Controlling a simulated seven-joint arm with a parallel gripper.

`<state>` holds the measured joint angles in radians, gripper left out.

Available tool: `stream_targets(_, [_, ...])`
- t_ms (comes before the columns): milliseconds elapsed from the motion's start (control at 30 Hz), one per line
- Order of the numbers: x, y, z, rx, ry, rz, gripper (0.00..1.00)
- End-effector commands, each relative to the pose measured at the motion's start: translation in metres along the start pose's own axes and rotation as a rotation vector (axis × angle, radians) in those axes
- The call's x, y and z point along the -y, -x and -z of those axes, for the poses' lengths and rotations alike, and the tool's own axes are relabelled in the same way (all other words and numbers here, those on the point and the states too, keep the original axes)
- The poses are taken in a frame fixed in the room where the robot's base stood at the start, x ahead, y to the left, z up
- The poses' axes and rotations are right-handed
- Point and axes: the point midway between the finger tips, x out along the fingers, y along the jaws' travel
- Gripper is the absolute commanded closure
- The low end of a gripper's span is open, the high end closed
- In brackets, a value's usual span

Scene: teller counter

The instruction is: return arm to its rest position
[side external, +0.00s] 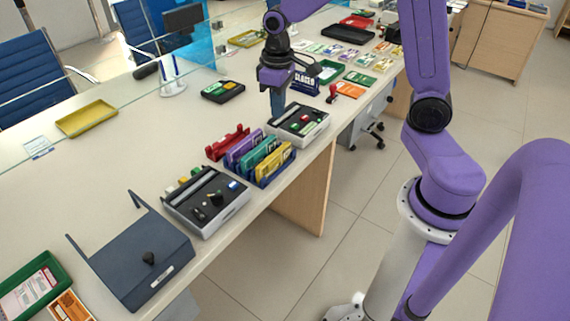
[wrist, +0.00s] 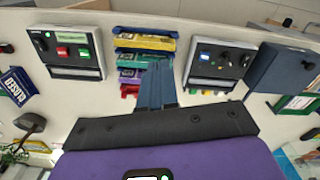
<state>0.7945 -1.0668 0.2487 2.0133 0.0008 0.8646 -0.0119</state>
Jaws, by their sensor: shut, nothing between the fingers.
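My gripper (side external: 277,101) points down over the counter in the side view, beside the far grey box with buttons (side external: 300,121). Its two blue fingers lie together, shut and empty, and they also show in the wrist view (wrist: 157,88). In the wrist view the fingers cover part of the rack of coloured folders (wrist: 146,44). In the side view that rack (side external: 265,160) stands on the counter just nearer than the gripper. I cannot tell the exact height of the fingertips above the counter.
A second grey box (side external: 206,200) and a dark blue lidded box (side external: 143,255) stand nearer on the counter (side external: 120,150).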

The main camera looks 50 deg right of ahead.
Motion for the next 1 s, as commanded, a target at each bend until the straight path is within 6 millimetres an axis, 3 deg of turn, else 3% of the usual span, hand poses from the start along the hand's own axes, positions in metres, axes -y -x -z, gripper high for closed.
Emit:
stream_targets(33, [0.019, 0.006, -0.012, -0.004, 0.062, 0.001, 1.0])
stream_targets(200, [0.07, 0.019, -0.057, -0.008, 0.254, 0.005, 1.0])
stream_targets(400, [0.109, 0.028, -0.121, -0.011, 0.482, 0.01, 1.0])
stream_targets(600, [0.125, 0.03, -0.179, -0.014, 0.684, 0.016, 1.0])
stream_targets(700, [0.127, 0.029, -0.199, -0.015, 0.754, 0.018, 1.0])
stream_targets(833, [0.127, 0.028, -0.212, -0.014, 0.803, 0.019, 1.0])
stream_targets(1000, [0.127, 0.028, -0.216, -0.013, 0.816, 0.019, 1.0])
